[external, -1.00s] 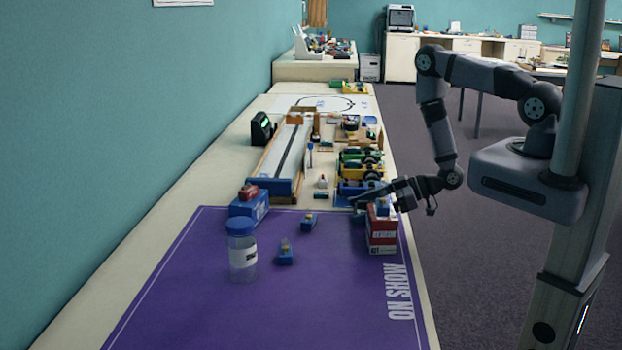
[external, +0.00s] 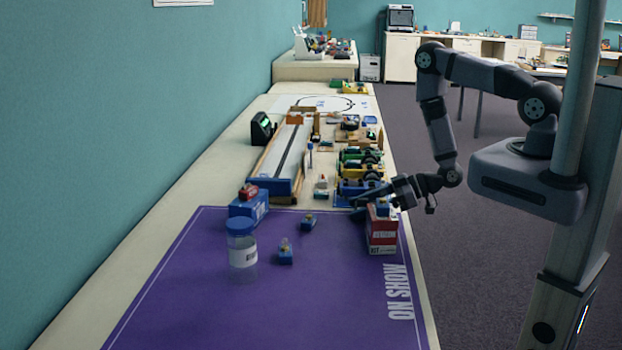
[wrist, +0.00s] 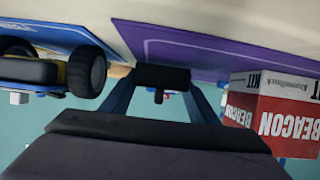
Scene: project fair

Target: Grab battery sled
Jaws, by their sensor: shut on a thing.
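My gripper (external: 360,206) reaches in low from the right over the back right of the purple mat, beside the red and white kit box. In the wrist view its fingers (wrist: 162,92) are shut on a dark block (wrist: 162,76), apparently the battery sled, which spans the gap between the tips. Its details are in shadow, and in the external view it is too small and dark to make out. I cannot tell whether it is clear of the table.
The kit box (external: 381,235) stands close by my gripper; the wrist view shows it on the right (wrist: 275,112). Toy cars (external: 362,170) stand behind. A clear jar (external: 242,250), a blue box (external: 249,206) and small blue pieces (external: 285,255) stand on the mat (external: 320,305), whose front is clear.

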